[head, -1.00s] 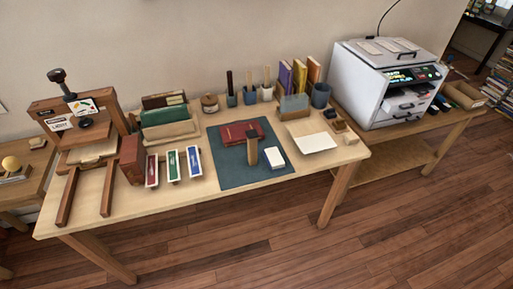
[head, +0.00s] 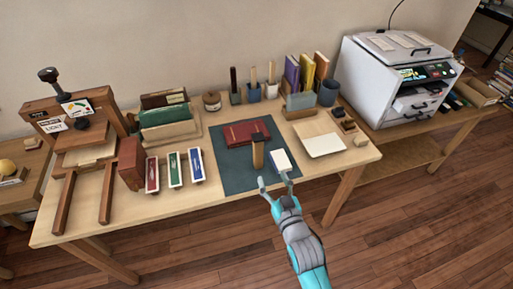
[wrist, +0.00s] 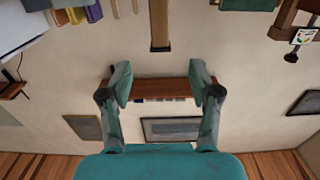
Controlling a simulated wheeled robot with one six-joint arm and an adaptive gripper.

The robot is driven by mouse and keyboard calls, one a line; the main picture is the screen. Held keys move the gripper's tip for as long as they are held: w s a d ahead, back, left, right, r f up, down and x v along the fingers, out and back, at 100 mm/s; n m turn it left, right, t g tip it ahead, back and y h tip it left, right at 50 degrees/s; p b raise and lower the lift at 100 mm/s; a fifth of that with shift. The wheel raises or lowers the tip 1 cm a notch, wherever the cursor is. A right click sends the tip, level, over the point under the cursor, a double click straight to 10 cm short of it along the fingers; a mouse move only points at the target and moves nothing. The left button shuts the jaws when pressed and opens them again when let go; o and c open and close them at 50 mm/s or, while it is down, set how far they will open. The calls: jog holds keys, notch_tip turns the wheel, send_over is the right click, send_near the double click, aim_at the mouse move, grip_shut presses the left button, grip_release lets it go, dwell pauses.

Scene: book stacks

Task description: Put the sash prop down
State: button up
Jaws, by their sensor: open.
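The upright wooden post, seemingly the sash prop (head: 257,155), stands on the dark blue-green mat (head: 230,178), in front of a dark red book. It looks upright and nothing holds it. The wrist view is upside down, and a wooden post (wrist: 160,28) comes in from its top edge, centred between my fingers. My gripper (head: 273,180) is open and empty at the front edge of the mat, nearer to me than the post. Its two spread fingers also show in the wrist view (wrist: 160,80).
The red book (head: 246,133) lies behind the post and a white block (head: 280,161) lies just right of it. A cream tray (head: 322,142) is farther right. Three labelled boxes (head: 174,170) stand left of the mat. A wooden press (head: 75,135) fills the left end.

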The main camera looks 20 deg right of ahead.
send_near(259, 144)
jog(key=w, duration=0.1)
jog(key=shift+w+d, duration=0.1)
jog(key=shift+w, duration=5.2)
grip_shut()
